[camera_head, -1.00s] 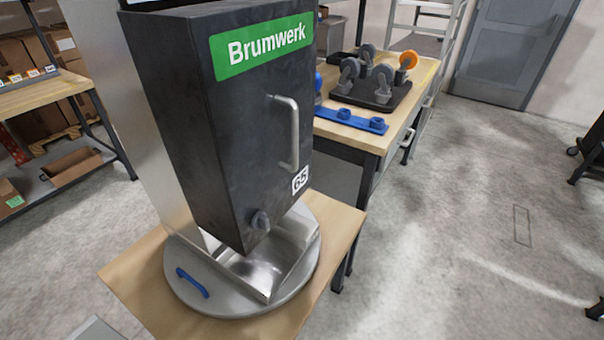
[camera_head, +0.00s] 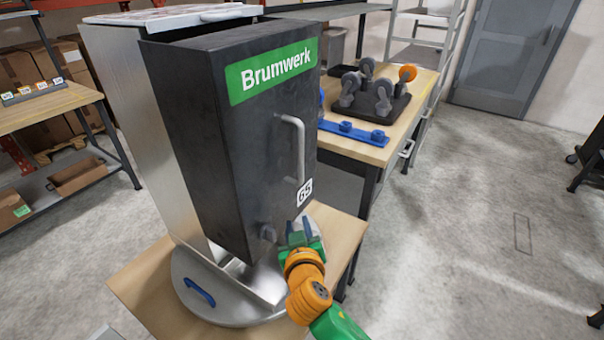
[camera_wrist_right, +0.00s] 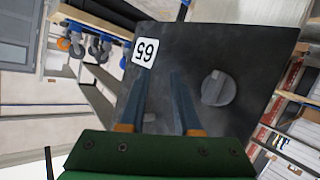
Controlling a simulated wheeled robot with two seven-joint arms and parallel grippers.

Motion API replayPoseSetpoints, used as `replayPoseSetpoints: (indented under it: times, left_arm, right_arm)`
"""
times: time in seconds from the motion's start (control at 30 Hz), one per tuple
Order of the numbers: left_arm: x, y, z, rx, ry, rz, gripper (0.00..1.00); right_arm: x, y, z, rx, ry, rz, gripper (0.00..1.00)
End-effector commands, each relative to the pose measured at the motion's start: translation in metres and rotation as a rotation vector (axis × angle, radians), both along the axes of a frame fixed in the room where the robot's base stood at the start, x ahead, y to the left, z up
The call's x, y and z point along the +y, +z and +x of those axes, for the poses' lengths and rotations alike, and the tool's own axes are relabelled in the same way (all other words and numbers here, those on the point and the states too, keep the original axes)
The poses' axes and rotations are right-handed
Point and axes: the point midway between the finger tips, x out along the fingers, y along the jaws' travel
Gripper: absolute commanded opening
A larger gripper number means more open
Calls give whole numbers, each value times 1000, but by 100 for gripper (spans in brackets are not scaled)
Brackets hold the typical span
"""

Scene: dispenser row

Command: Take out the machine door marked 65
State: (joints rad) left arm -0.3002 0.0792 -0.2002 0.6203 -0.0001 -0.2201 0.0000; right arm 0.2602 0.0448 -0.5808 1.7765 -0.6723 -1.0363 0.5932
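The black machine door (camera_head: 235,150) carries a green Brumwerk label, a vertical grey bar handle (camera_head: 292,150) and a white tag marked 65 (camera_head: 304,192). Its round grey knob (camera_head: 267,232) is near the lower edge. My right gripper (camera_head: 300,229) is in front of the door's lower right, just right of the knob and below the tag. In the right wrist view, my right gripper (camera_wrist_right: 157,80) has its fingers apart with nothing between them. The tag (camera_wrist_right: 146,53) and the knob (camera_wrist_right: 217,88) show beyond them, the knob to the right. My left gripper is out of view.
The machine stands on a round metal base (camera_head: 215,300) with a blue handle, on a wooden table (camera_head: 140,285). A workbench (camera_head: 375,150) with a blue strip and a black rack of wheels is behind, right. Open floor lies to the right.

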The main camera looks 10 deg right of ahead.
Motion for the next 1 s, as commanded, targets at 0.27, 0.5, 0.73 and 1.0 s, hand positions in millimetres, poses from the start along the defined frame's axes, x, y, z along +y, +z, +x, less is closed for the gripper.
replayPoseSetpoints:
  times: [0.27, 0.5, 0.73, 1.0]
  left_arm:
    - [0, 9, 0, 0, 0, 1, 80]
    - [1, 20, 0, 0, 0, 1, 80]
    - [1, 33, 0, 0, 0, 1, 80]
    - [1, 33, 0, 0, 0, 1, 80]
  right_arm:
    - [-2, 143, -14, -322, -97, 161, 32]
    - [-8, 163, 1, -364, -113, 183, 32]
    - [-16, 160, 41, -360, -111, 184, 32]
    - [-18, 157, 51, -358, -110, 187, 32]
